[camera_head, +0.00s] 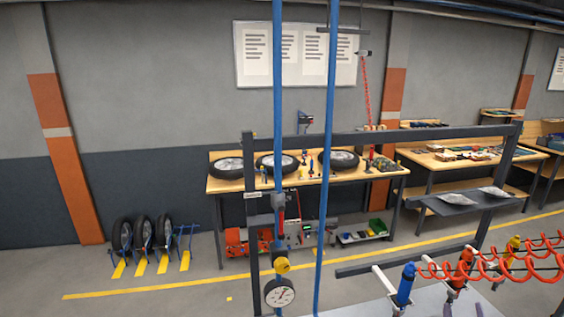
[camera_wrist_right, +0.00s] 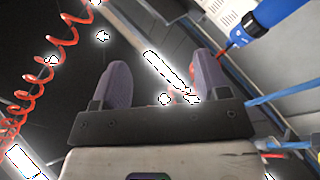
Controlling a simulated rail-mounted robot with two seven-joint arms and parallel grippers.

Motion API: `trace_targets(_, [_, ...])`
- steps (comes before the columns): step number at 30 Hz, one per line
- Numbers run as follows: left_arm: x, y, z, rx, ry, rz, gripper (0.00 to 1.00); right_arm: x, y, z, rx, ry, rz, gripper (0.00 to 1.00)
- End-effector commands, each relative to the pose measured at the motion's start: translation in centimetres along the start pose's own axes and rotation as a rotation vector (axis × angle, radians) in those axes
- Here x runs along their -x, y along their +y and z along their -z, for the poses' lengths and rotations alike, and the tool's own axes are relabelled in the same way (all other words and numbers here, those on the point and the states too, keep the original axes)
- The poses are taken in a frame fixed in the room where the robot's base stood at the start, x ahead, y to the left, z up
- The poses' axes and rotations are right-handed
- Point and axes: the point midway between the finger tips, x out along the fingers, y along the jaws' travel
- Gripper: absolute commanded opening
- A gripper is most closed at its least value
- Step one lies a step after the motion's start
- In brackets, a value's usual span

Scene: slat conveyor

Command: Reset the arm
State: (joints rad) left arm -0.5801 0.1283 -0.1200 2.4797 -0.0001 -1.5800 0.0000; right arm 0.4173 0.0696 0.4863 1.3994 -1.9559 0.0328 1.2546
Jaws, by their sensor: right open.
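My right gripper (camera_wrist_right: 161,82) shows in the right wrist view, its two purple-grey fingers standing well apart. I see nothing between them but the background beyond. A blue tool with a red shaft (camera_wrist_right: 265,25) is at the upper right, close by the right-hand finger in the picture; I cannot tell whether they touch. In the head view I cannot make out the right gripper for certain. My left gripper is in neither view.
In the head view, blue (camera_head: 406,284), orange (camera_head: 463,267) and yellow (camera_head: 512,250) tools and red coiled hoses (camera_head: 490,262) stand at the lower right. A dark frame (camera_head: 252,225) with a gauge (camera_head: 280,293) stands ahead. A workbench (camera_head: 235,185) with wheels is behind.

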Motion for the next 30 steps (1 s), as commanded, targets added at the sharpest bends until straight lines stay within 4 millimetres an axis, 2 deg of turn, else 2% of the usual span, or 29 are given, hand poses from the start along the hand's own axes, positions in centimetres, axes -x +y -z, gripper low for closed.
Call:
trace_targets(1, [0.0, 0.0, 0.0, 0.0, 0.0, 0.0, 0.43, 0.0, 2.6, 0.5, 0.027, -0.02, -0.123, 0.68])
trace_targets(3, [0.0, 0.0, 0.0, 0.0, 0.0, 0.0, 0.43, 0.5, 6.0, 0.9, 0.051, -0.08, -0.279, 0.68])
trace_targets(6, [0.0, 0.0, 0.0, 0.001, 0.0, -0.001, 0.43, 1.9, 9.5, 1.6, 0.039, -0.208, -0.443, 0.68])
trace_targets(9, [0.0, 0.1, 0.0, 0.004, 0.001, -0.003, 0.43, 3.5, 11.3, 2.4, -0.023, -0.366, -0.514, 0.68])
trace_targets(11, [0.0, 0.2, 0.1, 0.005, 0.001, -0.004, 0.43, 4.5, 11.5, 3.0, -0.073, -0.459, -0.504, 0.68])
trace_targets(14, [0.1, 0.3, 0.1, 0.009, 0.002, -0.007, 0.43, 6.5, 10.0, 4.0, -0.148, -0.6, -0.394, 0.68])
trace_targets(17, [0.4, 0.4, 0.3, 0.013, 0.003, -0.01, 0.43, 9.4, 6.8, 5.0, -0.201, -0.712, -0.195, 0.68])
trace_targets(20, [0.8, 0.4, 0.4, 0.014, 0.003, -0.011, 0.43, 13.7, 2.6, 6.5, -0.229, -0.782, 0.064, 0.68])
trace_targets(23, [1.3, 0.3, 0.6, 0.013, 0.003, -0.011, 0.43, 19.6, -1.6, 8.2, -0.254, -0.822, 0.336, 0.68])
trace_targets(24, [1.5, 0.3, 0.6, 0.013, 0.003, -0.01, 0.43, 22.2, -3.0, 8.8, -0.261, -0.831, 0.435, 0.68])
trace_targets(26, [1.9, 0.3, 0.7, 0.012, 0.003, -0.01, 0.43, 26.2, -4.7, 9.7, -0.263, -0.829, 0.573, 0.68])
trace_targets(27, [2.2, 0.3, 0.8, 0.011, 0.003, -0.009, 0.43, 29.0, -5.6, 10.2, -0.262, -0.823, 0.654, 0.68])
trace_targets(30, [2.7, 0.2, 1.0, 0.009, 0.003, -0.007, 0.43, 34.9, -6.6, 10.2, -0.234, -0.849, 0.779, 0.68])
